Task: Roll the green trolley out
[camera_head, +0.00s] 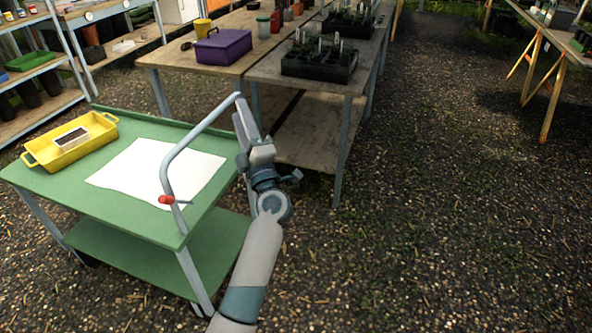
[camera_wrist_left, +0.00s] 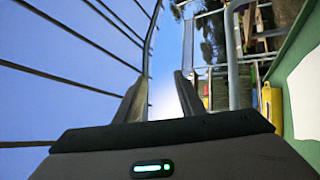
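The green trolley (camera_head: 130,192) stands at the left, with a green top, a lower shelf and grey legs. Its grey tube handle (camera_head: 203,130) rises over the right end, with a red piece (camera_head: 166,199) at its near foot. My left gripper (camera_head: 244,122) is at the handle's far upper bend and hides part of the far upright. In the left wrist view its fingers (camera_wrist_left: 159,92) are apart with nothing between them. The handle bar (camera_wrist_left: 232,62) shows right of both fingers there; whether they touch it I cannot tell. My right gripper is not in view.
A yellow tray (camera_head: 70,142) with a small box and a white sheet (camera_head: 160,172) lie on the trolley. Wooden tables (camera_head: 262,68) with a purple box (camera_head: 223,46) and plant trays (camera_head: 318,60) stand close behind. Shelves are at left. Gravel ground (camera_head: 440,180) at right is clear.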

